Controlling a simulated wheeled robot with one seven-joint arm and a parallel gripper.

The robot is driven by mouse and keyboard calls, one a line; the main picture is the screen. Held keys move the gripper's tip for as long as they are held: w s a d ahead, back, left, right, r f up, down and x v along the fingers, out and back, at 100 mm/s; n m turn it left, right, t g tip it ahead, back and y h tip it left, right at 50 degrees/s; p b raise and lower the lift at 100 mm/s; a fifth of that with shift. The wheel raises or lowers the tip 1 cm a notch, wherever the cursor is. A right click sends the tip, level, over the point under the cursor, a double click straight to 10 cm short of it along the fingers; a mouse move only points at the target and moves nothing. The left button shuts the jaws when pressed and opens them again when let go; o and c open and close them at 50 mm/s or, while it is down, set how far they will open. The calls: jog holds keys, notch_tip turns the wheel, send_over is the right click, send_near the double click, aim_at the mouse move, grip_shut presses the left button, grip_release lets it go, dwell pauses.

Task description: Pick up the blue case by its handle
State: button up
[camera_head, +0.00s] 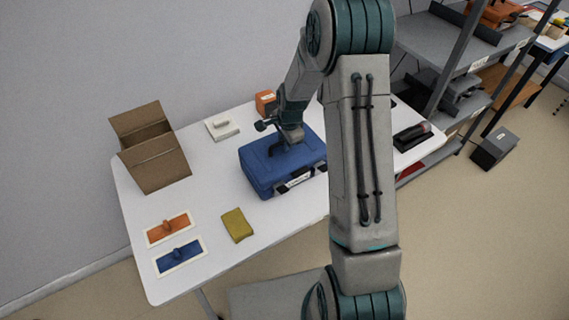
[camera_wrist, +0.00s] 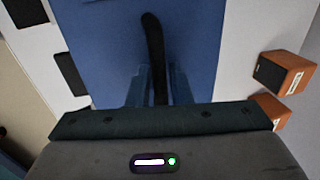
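The blue case (camera_head: 258,172) lies flat on the white table, its latch side towards the front. Its blue top (camera_wrist: 95,30) fills the middle of the wrist view. The black handle (camera_wrist: 153,40) runs lengthwise there, its lower part between the two fingers. My gripper (camera_wrist: 159,78) is down at the case top, one finger on each side of the handle. The fingers stand close to the handle, but I cannot tell whether they press on it. In the head view my gripper (camera_head: 284,147) partly hides the handle.
An open cardboard box (camera_head: 155,165) stands at the table's left. A white handled plate (camera_head: 222,128) and an orange box (camera_head: 265,102) are behind. Grey shelves (camera_head: 450,60) stand right.

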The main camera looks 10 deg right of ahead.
grip_shut()
dwell(1.3)
jog(key=shift+w+r, duration=0.1)
jog(key=shift+r, duration=0.05)
